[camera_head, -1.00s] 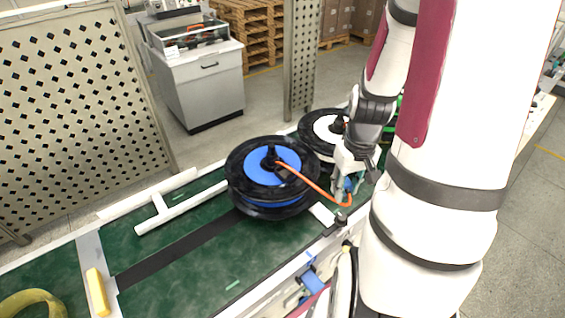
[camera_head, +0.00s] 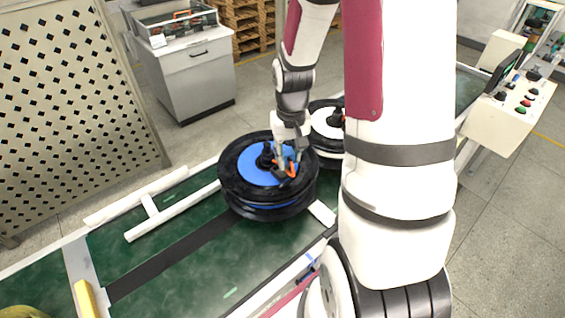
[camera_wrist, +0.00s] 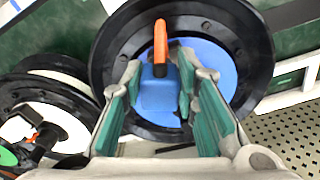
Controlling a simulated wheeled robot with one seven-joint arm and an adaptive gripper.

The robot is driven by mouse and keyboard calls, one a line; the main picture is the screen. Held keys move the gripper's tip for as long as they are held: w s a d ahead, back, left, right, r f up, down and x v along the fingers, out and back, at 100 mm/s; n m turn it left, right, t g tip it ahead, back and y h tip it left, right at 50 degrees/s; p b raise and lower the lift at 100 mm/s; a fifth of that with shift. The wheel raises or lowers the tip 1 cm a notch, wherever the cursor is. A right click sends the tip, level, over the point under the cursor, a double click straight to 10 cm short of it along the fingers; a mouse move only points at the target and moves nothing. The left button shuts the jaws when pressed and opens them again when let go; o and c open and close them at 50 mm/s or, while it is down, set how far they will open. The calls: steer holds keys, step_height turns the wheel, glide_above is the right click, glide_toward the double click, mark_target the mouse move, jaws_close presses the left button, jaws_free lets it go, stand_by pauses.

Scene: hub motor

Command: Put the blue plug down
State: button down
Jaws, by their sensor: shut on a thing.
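The blue plug (camera_wrist: 159,88) is between the fingers of my gripper (camera_wrist: 156,100) in the wrist view, with an orange cable (camera_wrist: 160,40) running from its far end. My gripper is shut on it. In the head view my gripper (camera_head: 287,172) is over the right part of the hub motor (camera_head: 267,200), a black wheel with a blue disc (camera_head: 250,165). The hub motor also shows behind the plug in the wrist view (camera_wrist: 110,60). In the head view the plug is mostly hidden by the fingers. I cannot tell whether the plug touches the disc.
A second wheel with a white disc (camera_head: 322,122) stands right behind the hub motor on the green conveyor (camera_head: 190,255). A white frame piece (camera_head: 165,212) and a yellow block (camera_head: 86,298) lie to the left. A control panel (camera_head: 520,95) is at the right.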

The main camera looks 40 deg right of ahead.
steer(key=shift+w+a+f, duration=0.1)
steer(key=shift+w+a, duration=0.25)
steer(key=shift+w, duration=0.4)
steer(key=shift+f+p, duration=0.3)
steer(key=shift+f, duration=1.45)
steer(key=shift+f, duration=0.15)
steer(key=c, duration=1.2)
jaws_free()
steer(key=shift+c, duration=0.2)
